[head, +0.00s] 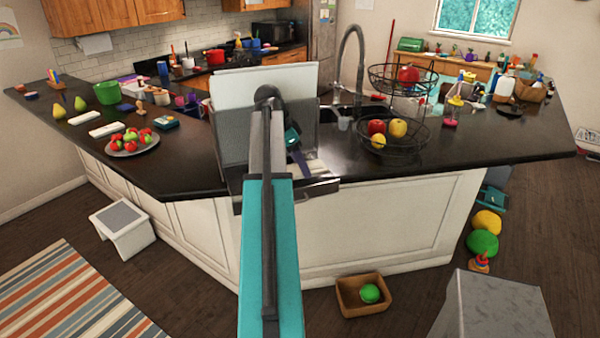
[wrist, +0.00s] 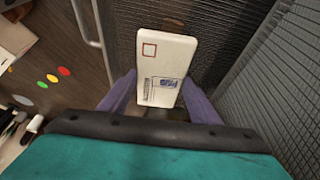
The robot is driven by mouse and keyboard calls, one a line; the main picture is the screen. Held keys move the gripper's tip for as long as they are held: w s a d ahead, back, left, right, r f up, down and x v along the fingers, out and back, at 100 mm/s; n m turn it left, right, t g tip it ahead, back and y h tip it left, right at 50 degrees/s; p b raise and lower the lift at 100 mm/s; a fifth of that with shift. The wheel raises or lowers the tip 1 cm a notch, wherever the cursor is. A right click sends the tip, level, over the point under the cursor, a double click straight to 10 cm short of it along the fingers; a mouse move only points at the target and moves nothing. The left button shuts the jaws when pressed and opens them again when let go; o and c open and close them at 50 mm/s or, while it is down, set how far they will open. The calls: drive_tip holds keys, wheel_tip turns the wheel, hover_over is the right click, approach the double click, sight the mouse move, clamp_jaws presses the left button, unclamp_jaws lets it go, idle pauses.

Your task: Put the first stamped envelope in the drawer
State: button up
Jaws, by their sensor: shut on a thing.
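My gripper (wrist: 160,95) is shut on a white stamped envelope (wrist: 166,50), with one purple finger at each side of it. The envelope shows a red square outline, a blue printed mark and a barcode. In the head view my gripper (head: 298,155) is in front of the grey mesh organizer on the counter, partly hidden by my arm. A pulled-out drawer (head: 322,189) shows at the organizer's lower front, below my gripper. In the wrist view its mesh surface (wrist: 200,35) lies behind the envelope. I cannot tell whether the envelope touches it.
The organizer's mesh wall (head: 234,133) stands left of my gripper, with large white sheets (head: 240,88) in it. A mesh wall (wrist: 280,75) is close on the right in the wrist view, and a metal handle (wrist: 88,22) on the left. A wire fruit basket (head: 405,143) stands to the right.

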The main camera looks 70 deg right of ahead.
sight(298, 168)
drive_tip(key=shift+f+p, duration=0.65)
drive_tip(key=shift+f, duration=1.15)
drive_tip(key=shift+f, duration=0.15)
drive_tip(key=o, duration=1.1)
drive_tip(key=shift+r, duration=0.25)
drive_tip(key=shift+b+v, duration=1.85)
drive_tip(key=shift+v, duration=4.1)
drive_tip(key=shift+a, duration=0.1)
drive_tip(key=shift+w+a, duration=0.1)
